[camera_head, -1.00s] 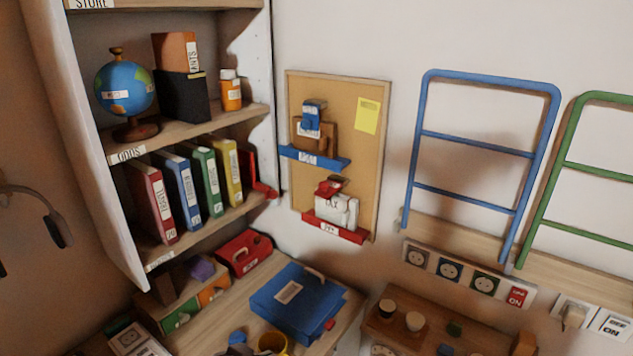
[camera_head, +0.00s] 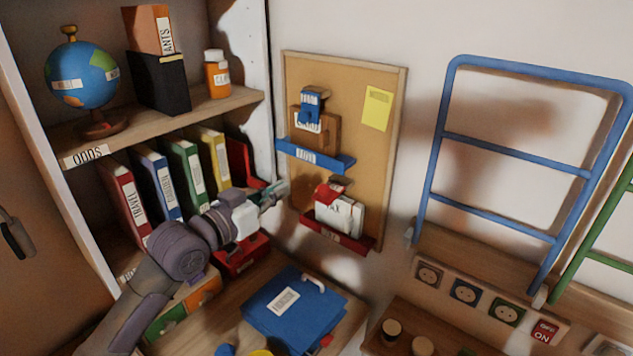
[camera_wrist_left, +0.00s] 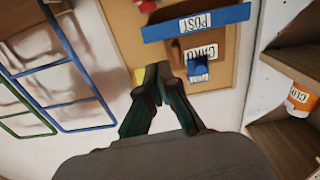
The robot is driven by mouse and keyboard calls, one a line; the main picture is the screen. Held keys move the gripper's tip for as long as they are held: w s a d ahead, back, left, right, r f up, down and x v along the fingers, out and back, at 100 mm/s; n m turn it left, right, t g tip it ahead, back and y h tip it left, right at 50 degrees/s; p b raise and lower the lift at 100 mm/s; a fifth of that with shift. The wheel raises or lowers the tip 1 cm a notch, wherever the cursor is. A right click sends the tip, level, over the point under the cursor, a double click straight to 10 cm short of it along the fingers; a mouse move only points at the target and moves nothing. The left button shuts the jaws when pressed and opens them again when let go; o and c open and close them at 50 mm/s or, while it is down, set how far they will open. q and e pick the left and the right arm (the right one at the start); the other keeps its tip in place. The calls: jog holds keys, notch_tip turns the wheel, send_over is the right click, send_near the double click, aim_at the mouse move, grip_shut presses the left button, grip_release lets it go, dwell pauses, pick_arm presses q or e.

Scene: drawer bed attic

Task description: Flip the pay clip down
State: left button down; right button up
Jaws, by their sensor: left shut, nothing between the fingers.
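A cork board (camera_head: 385,160) on the wall bears a blue ledge (camera_head: 312,156) and, below it, a red ledge (camera_head: 338,233). On the red ledge stand white papers marked TAX (camera_head: 334,212), with a red clip (camera_head: 334,188) at their top. The red ledge's label is too small to read surely. On the blue ledge, marked POST in the wrist view (camera_wrist_left: 196,22), are brown cards (camera_head: 327,133) and a blue clip (camera_head: 311,104). My left gripper (camera_head: 282,190) is shut and empty, left of the red clip and apart from it. My right gripper is not in view.
Shelves with coloured binders (camera_head: 190,170) and a globe (camera_head: 82,74) stand left of the board. Below are a blue case (camera_head: 293,310) and a red box (camera_head: 240,258). A blue rack (camera_head: 440,140) hangs to the right.

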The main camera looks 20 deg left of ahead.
pick_arm(q)
jog(key=p, duration=0.4)
send_over(328, 188)
jog(key=s+a, duration=0.3)
jog(key=f, duration=0.3)
jog(key=f+p, duration=0.1)
jog(key=shift+w+d+f, duration=0.2)
jog(key=shift+w+d, duration=0.05)
jog(key=shift+w, duration=0.05)
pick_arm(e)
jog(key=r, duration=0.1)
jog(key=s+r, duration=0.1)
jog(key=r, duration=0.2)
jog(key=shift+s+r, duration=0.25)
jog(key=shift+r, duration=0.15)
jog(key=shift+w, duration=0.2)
